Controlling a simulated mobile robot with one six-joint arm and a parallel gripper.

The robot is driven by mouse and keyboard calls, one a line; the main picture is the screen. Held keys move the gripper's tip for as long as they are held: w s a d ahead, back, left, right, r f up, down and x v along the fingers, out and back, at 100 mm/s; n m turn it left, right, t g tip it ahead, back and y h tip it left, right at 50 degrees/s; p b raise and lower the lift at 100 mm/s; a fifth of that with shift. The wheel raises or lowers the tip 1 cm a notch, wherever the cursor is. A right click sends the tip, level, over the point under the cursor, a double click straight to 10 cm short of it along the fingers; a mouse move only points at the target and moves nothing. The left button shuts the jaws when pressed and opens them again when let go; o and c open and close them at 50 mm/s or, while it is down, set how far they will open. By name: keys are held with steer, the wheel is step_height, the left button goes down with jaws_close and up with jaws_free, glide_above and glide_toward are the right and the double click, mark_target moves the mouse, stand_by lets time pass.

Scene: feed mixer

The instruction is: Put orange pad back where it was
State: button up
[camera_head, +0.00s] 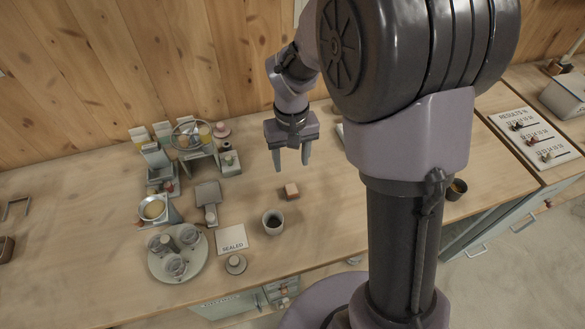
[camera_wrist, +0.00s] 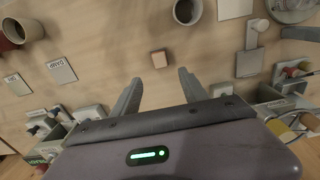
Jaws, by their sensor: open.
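A small orange-brown block (camera_head: 290,190), which looks like the orange pad, lies alone on the bare wooden bench right of the middle cup. It also shows in the wrist view (camera_wrist: 158,58), just beyond my fingertips. My gripper (camera_head: 291,166) points down above the bench, behind the block in the head view. In the wrist view my gripper (camera_wrist: 159,76) has its two fingers spread with nothing between them. The fingers are apart from the block.
A cup with dark contents (camera_head: 273,222) and a SEALED card (camera_head: 231,239) lie to the left. A round tray (camera_head: 160,266) with several glass cups stands farther left. Pans and small boxes crowd the back left. The bench around the block is clear.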

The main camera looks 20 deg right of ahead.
steer(key=s+a+r+m+t+y, duration=0.1)
steer(key=s+a+r+m+t, duration=0.1)
steer(key=s+r, duration=0.6)
steer(key=s+a+r+m+t+y, duration=0.1)
steer(key=s+r+m+t, duration=0.1)
steer(key=s+r, duration=0.6)
steer(key=s+t, duration=0.1)
steer(key=s, duration=0.1)
steer(key=shift+s+a+t, duration=0.4)
steer(key=shift+f+b, duration=1.65)
steer(key=shift+b, duration=0.15)
steer(key=shift+c, duration=0.4)
